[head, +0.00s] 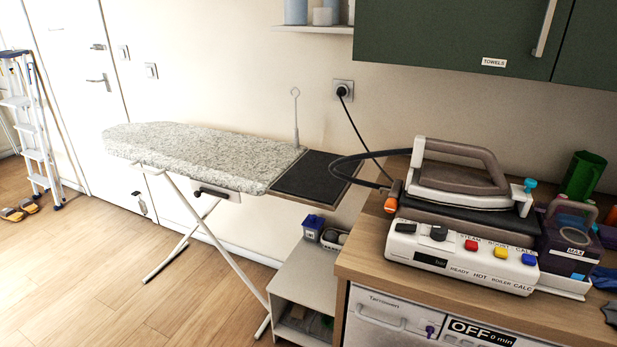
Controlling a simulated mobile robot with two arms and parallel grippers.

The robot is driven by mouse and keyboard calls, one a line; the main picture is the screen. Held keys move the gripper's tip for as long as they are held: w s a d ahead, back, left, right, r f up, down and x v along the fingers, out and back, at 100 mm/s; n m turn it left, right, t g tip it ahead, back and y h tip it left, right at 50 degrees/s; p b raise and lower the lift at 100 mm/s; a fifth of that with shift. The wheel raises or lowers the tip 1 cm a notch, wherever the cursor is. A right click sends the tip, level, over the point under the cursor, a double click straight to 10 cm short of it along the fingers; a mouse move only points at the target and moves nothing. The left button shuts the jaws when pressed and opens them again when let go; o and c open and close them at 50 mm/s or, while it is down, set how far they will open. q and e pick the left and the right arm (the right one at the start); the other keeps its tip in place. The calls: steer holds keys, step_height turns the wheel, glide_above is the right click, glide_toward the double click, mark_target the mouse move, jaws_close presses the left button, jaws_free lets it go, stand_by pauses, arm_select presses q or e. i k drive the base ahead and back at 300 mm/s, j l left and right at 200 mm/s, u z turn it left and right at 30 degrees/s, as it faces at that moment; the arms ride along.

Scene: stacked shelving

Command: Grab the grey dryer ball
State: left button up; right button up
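A small basket (329,246) stands on the low pale shelf unit between the ironing board and the wooden counter. Rounded balls sit in it. One looks dark grey (331,236) and one beside it looks lighter (343,239); they are too small to tell their exact colours. Neither of my grippers is in the head view, so their state and their place relative to the basket cannot be seen.
The ironing board (205,157) is to the left. The counter (358,262) with the steam iron (462,183) is to the right. Open wooden floor (100,275) lies at the left.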

mark_target(330, 237)
steer(key=i+j+z, duration=0.2)
steer(key=i+j, duration=0.2)
steer(key=i+j+z, duration=0.25)
steer(key=i+j, duration=0.3)
steer(key=i+j+z, duration=0.2)
steer(key=i+j, duration=0.2)
steer(key=j, duration=0.15)
